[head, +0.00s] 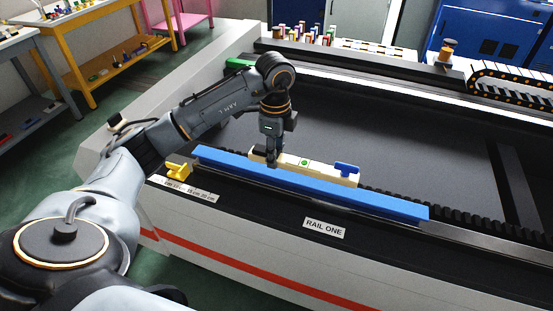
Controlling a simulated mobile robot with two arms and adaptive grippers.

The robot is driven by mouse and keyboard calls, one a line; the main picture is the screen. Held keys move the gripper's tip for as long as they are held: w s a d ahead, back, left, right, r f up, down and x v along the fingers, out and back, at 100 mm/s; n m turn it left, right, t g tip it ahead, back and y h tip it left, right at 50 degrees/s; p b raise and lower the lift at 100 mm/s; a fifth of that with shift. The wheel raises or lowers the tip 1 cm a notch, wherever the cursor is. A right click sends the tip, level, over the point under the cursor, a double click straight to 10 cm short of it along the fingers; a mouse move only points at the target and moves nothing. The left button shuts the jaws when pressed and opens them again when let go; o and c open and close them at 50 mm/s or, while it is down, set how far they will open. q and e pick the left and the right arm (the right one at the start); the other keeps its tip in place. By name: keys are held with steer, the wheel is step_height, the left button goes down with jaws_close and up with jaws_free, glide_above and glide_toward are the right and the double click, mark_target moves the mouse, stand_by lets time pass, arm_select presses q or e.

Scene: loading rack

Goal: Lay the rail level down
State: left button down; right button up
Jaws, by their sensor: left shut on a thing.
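The rail level is a cream bar (322,171) with a round green mark and a blue piece at its right end. It shows in the middle of the head view, lengthwise along the long blue rail (369,199). My left gripper (273,152) points down at the level's left part and is shut on it; the fingers hide some of the bar there. The blue rail hides the level's lower edge, so I cannot tell whether the level touches the rail or is held just above or behind it. My right gripper is out of view.
A yellow block (178,170) stands off the rail's left end. A "RAIL ONE" label (324,229) is on the machine's front edge. A dark ribbed strip (462,219) runs behind the rail's right end. The dark bed (410,135) beyond is mostly clear.

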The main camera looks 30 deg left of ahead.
arm_select(q)
steer(key=shift+w+a+f, duration=0.1)
steer(key=shift+w+f, duration=0.1)
steer(key=f+p, duration=0.1)
steer(key=f, duration=0.2)
steer(key=shift+w+p, duration=0.2)
steer(key=shift+p, duration=0.2)
steer(key=shift+f, duration=0.5)
steer(key=c, duration=0.9)
jaws_free()
steer(key=shift+c, duration=0.2)
